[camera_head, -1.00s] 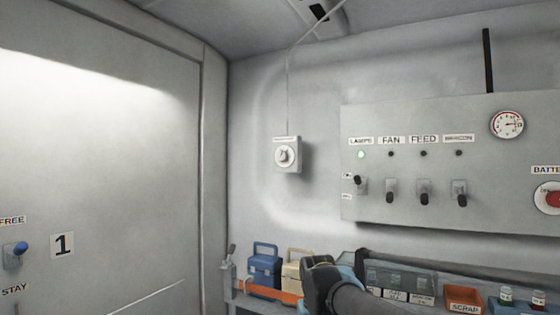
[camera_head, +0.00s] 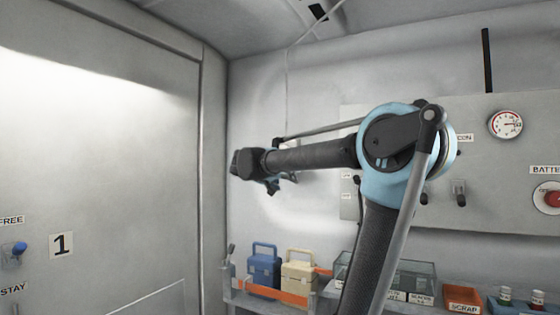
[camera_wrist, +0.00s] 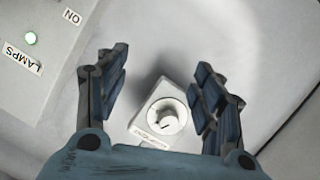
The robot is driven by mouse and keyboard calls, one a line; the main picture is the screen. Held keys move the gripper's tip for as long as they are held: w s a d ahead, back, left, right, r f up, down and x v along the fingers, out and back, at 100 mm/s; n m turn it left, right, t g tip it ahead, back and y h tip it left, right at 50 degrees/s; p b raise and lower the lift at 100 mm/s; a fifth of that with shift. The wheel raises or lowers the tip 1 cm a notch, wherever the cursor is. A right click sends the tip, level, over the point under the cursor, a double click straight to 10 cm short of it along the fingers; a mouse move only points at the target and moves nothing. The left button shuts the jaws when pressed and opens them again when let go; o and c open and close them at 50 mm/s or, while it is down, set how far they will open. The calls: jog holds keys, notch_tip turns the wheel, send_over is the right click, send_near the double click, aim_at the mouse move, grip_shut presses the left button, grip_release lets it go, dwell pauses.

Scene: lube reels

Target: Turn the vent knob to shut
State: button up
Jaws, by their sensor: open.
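The vent knob (camera_wrist: 164,118) is a round white dial with a small dark mark, on a pale square plate (camera_wrist: 147,133) with a label too small to read. In the wrist view it lies between and beyond the two blue fingers of my gripper (camera_wrist: 158,85). The fingers are spread wide and do not touch the knob. In the head view my arm hides the knob, and my gripper (camera_head: 273,186) shows only as a small dark and blue shape in front of the wall.
Below stand a blue box (camera_head: 264,272), a cream box (camera_head: 297,279) and a SCRAP tray (camera_head: 464,298). The large door (camera_head: 110,140) is at left.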

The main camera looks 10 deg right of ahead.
jog(key=w+a+r+t, duration=0.4)
jog(key=w+a+r, duration=0.3)
jog(key=a+r, duration=0.25)
jog(key=shift+h, duration=0.3)
jog(key=x, duration=1.7)
jog(key=shift+d+r, duration=0.2)
jog(key=shift+d, duration=0.3)
jog(key=shift+c, duration=0.2)
jog(key=c, duration=1)
jog(key=shift+d, duration=0.1)
